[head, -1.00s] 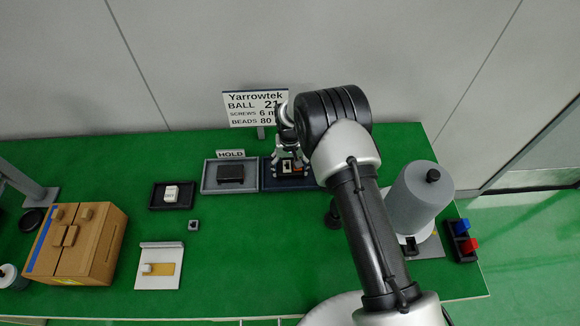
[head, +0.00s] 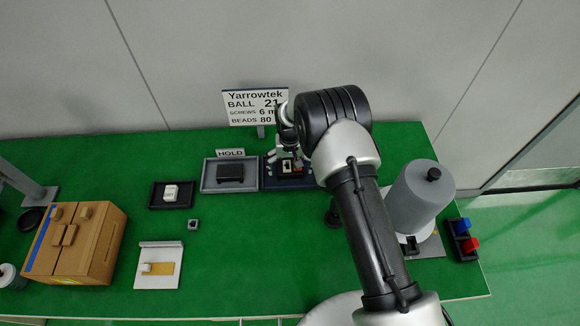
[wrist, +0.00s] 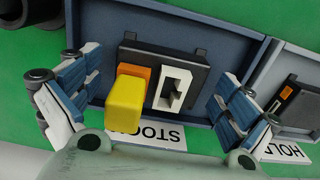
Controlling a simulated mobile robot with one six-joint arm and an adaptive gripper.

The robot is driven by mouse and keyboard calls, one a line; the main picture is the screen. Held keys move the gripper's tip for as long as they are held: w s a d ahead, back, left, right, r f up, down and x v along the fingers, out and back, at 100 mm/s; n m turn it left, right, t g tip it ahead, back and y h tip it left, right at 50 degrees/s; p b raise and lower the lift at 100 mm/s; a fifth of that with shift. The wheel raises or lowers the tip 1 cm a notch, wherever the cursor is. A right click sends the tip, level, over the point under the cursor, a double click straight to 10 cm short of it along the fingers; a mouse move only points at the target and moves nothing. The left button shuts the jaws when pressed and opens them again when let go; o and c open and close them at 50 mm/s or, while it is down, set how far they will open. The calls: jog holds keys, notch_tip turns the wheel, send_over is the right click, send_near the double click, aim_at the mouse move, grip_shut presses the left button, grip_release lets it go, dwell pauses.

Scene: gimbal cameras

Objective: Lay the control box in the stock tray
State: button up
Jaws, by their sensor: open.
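The control box is a dark block with a yellow-orange part and a white switch (wrist: 165,72). It lies in the navy stock tray (wrist: 112,22), inside its walls, with the STOCK label in front of it. In the head view the control box (head: 291,167) shows in the stock tray (head: 277,184), partly hidden by my arm. My gripper (wrist: 158,100) is open above the tray, its fingers on either side of the box with gaps between. In the head view my gripper (head: 284,158) is partly covered by my wrist.
The HOLD tray (head: 208,184) stands directly left, with a dark box (head: 229,172) in it. Further left are a small black tray (head: 154,203) with a white item and a brown case (head: 85,250). A grey cylinder (head: 415,200) stands right.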

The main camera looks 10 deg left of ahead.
notch_tip(320, 180, up, 12)
dwell(0.5)
jog(key=shift+s+f, duration=0.1)
